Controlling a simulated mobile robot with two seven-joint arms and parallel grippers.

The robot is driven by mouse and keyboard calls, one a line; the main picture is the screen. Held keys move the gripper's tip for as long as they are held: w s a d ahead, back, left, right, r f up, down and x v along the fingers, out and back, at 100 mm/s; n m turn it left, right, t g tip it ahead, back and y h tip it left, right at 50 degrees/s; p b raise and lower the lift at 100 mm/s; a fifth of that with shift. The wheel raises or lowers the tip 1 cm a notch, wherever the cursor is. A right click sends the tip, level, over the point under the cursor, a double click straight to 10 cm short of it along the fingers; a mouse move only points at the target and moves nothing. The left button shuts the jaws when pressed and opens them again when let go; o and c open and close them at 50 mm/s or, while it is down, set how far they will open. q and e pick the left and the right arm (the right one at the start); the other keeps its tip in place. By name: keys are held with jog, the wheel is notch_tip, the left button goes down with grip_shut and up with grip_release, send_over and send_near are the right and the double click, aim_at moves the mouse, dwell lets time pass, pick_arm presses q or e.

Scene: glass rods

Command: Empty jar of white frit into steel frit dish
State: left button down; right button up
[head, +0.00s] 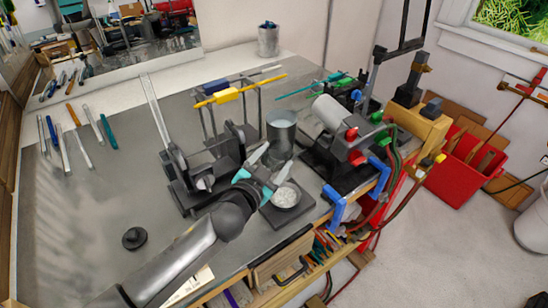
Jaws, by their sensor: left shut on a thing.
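My left gripper (273,161) reaches in from the lower left, its two pale fingers apart with turquoise parts at their base. It is shut on what appears to be the jar, which is small and hard to make out between the fingers. The round steel frit dish (298,190) is just right of and below the fingers, on a dark square plate (290,222). White grains (285,197) show inside the dish. I cannot tell whether any frit is left in the jar. My right gripper is not in view.
A steel pot (281,131) stands just behind the gripper. A dark rod stand (205,175) is to its left, a torch (335,120) to its right. A black knobbed piece (134,238) lies on the grey bench (90,205), whose left front is mostly clear. Rods and tools lie further back left.

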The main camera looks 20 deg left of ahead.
pick_arm(q)
jog(key=shift+r+n+g+h, duration=0.35)
jog(key=shift+r+n+g, duration=0.3)
jog(key=shift+n, duration=0.3)
jog(key=shift+r+n+g+h, duration=0.35)
jog(key=shift+r+n+g, duration=0.2)
jog(key=shift+n+g, duration=0.3)
